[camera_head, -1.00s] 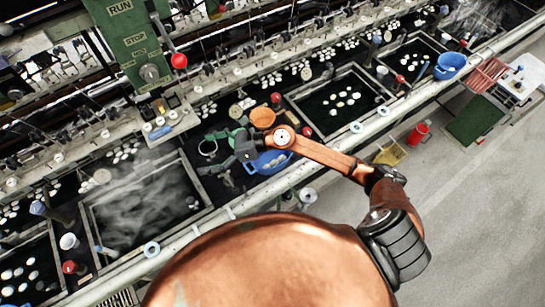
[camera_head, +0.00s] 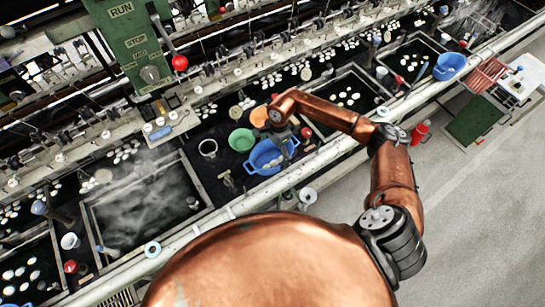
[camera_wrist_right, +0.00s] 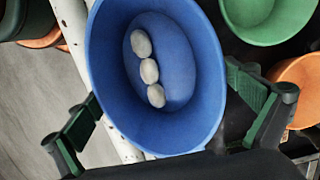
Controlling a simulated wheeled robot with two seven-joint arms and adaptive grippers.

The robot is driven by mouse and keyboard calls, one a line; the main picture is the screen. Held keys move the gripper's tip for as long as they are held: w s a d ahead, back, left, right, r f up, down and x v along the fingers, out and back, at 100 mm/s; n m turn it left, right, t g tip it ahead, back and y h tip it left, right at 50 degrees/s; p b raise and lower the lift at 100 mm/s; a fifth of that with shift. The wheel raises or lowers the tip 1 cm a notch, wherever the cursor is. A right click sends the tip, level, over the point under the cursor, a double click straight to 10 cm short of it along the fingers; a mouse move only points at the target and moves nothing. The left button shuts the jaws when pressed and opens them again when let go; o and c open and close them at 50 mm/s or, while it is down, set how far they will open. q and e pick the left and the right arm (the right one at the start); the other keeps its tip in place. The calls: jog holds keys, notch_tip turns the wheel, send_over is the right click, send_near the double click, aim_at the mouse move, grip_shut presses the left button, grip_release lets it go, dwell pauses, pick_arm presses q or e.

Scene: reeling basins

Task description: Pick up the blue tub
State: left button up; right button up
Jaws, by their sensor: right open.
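The blue tub (camera_head: 262,158) stands among the basins below the centre of the head view, partly covered by my right gripper (camera_head: 283,145). In the right wrist view the blue tub (camera_wrist_right: 205,100) is large, with three pale oval cocoons on its floor. The open fingers of my right gripper (camera_wrist_right: 162,95) show one on each side of the tub's near end, with nothing held. I cannot tell if they touch its wall. My left gripper is not in view.
A green bowl (camera_head: 241,139) sits just left of the tub, and an orange bowl (camera_head: 259,117) sits behind it. A steaming basin (camera_head: 140,205) lies left. Another blue tub (camera_head: 449,66) stands far right. A pale rail (camera_head: 230,214) runs along the front.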

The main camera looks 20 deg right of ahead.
aim_at(271, 162)
jog(key=f, duration=0.3)
jog(key=shift+a+f, duration=0.25)
jog(key=shift+f, duration=0.1)
jog(key=shift+c, duration=0.3)
jog(key=c, duration=1.2)
jog(key=shift+o, duration=0.2)
jog(key=shift+r, duration=0.1)
jog(key=shift+r, duration=0.9)
jog(key=s+a+r+b, duration=0.2)
jog(key=s+a+r, duration=0.7)
jog(key=s+r, duration=0.1)
jog(key=shift+s+a+r, duration=0.15)
jog(key=shift+s+r, duration=0.05)
jog(key=shift+r, duration=0.35)
